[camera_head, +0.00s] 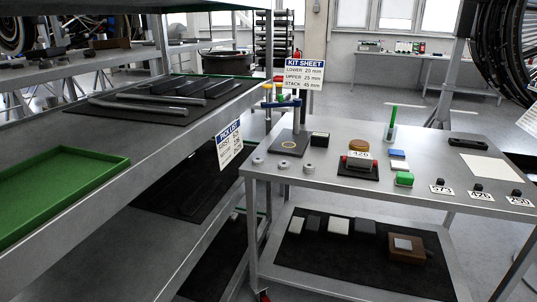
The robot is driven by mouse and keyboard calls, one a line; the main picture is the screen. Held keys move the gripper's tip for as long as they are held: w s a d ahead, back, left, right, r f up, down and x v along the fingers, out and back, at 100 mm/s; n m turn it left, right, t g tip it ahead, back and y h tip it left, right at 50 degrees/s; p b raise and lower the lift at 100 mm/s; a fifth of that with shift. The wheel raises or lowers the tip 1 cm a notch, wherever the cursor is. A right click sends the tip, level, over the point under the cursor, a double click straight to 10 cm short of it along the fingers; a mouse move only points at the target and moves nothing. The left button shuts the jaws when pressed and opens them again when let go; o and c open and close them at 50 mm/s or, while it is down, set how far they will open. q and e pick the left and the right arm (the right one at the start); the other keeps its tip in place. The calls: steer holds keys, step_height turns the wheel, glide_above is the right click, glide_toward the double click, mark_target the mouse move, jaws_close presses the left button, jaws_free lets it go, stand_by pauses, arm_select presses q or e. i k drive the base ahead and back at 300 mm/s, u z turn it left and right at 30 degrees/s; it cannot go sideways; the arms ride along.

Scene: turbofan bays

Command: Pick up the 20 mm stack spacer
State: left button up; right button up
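Three small grey cylindrical pieces stand in a row near the left front edge of the grey table: a left piece (257,161), a middle piece (283,163) and a right piece (309,168). They may be spacers, but no size marking is readable on them, so I cannot tell which is the 20 mm stack spacer. A kit sheet sign (304,74) behind the table reads lower 25 mm, upper 25 mm, stack 45 mm. Neither of my grippers is in view.
A shelf rack with a green tray (60,190) fills the left side.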

mark_target(257, 160)
steer(key=u, duration=2.55)
steer(key=i, duration=0.35)
steer(key=z, duration=2.55)
